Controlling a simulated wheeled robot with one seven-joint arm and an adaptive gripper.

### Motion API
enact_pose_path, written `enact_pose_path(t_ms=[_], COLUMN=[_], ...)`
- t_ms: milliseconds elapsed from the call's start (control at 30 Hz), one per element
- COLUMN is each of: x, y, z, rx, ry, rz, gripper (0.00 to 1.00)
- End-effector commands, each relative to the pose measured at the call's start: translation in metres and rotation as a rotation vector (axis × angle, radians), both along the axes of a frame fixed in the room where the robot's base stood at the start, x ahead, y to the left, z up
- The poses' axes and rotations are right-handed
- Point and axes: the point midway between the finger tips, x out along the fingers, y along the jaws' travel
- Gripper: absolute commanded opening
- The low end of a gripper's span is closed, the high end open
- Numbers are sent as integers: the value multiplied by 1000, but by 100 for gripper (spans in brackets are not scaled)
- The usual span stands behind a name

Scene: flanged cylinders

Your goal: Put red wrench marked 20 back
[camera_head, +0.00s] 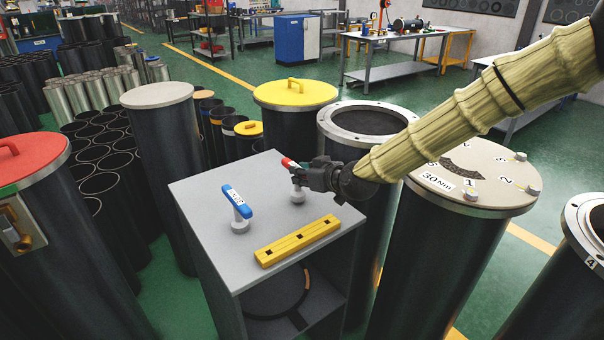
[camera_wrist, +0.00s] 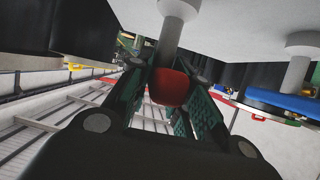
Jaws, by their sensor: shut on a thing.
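The red wrench (camera_head: 290,163) has a red handle and a grey stem, upright at the back of the grey cabinet top (camera_head: 210,190). My gripper (camera_head: 304,174) reaches in from the right and is shut on its handle. In the wrist view the red handle end (camera_wrist: 170,88) sits between the two fingers, and the stem runs to a wide foot at the grey surface. The foot seems to meet the top. The mark 20 cannot be read. A blue wrench (camera_head: 237,203) stands upright to the left, with a white label on its handle.
A yellow slotted bar (camera_head: 297,241) lies at the front of the cabinet top. Dark flanged cylinders stand close around: one with a yellow lid (camera_head: 295,93), an open one (camera_head: 372,121) behind my arm, and one marked 30Nm (camera_head: 480,178) at right.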

Motion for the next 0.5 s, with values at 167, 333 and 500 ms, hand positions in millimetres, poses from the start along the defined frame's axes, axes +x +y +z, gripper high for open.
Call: enact_pose_path(t_ms=[167, 333, 500], x=[0, 0, 0], y=[0, 0, 0], z=[-3, -5, -8], rx=[1, 1, 1], ry=[-1, -1, -1], rz=[0, 0, 0], gripper=[0, 0, 0])
